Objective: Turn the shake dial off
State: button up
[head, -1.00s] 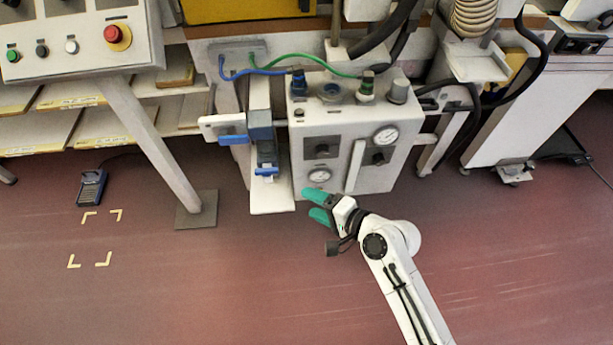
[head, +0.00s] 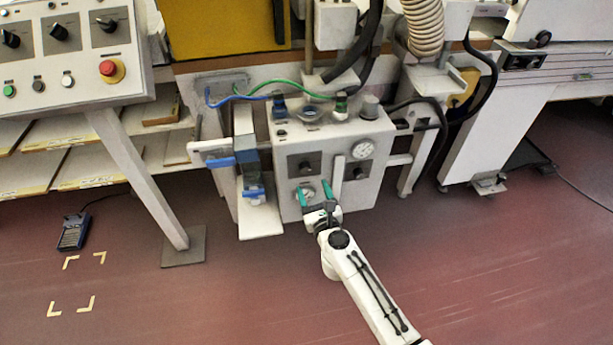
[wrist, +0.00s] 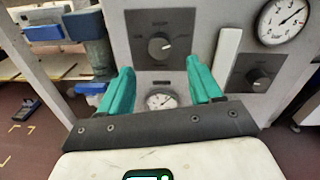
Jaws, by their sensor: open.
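A white control box (head: 281,188) carries two black dials on dark square plates. The left dial (head: 305,167) also shows in the wrist view (wrist: 160,46), its knob slanted, with label marks too blurred to read. The right dial (head: 357,172) shows at the right of the wrist view (wrist: 259,80). I cannot tell by label which is the shake dial. My gripper (head: 314,190) is open and empty, its green fingers pointing at the box just below the left dial. In the wrist view the fingers (wrist: 161,72) stand either side below that dial, apart from it.
A white vertical bar (wrist: 226,60) stands out between the dials. A blue-handled clamp (head: 252,190) is left of the box. The floor in front is clear.

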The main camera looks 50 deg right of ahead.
aim_at(307, 172)
jog(key=x, duration=0.6)
jog(key=shift+w+d+b, duration=0.15)
jog(key=shift+w+b, duration=0.1)
jog(key=shift+b, duration=0.1)
jog(key=shift+c, duration=0.4)
jog(key=c, duration=1)
jog(key=shift+o, duration=0.2)
